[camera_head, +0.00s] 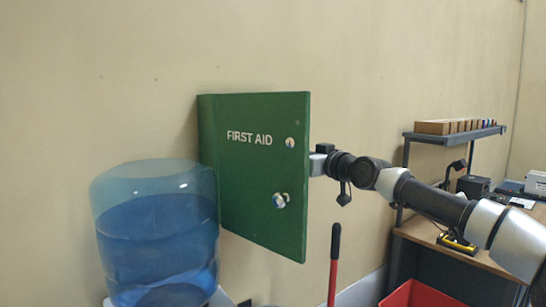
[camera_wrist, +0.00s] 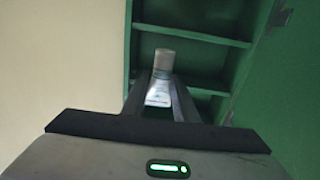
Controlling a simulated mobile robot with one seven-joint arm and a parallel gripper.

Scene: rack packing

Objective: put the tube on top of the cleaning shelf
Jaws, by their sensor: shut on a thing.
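The tube (camera_wrist: 161,68), pale with a greyish cap end, stands between the two dark fingers of my gripper (camera_wrist: 161,92) in the wrist view. My gripper is shut on it. Behind it is the open green first aid cabinet (camera_wrist: 195,38) with inner shelves. In the head view the cabinet door (camera_head: 255,180) is swung out, and my gripper (camera_head: 319,164) is at its right edge, its fingertips and the tube hidden behind the door.
A blue water bottle (camera_head: 158,240) stands left of the cabinet door. A red-handled tool (camera_head: 335,260) rises below my arm.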

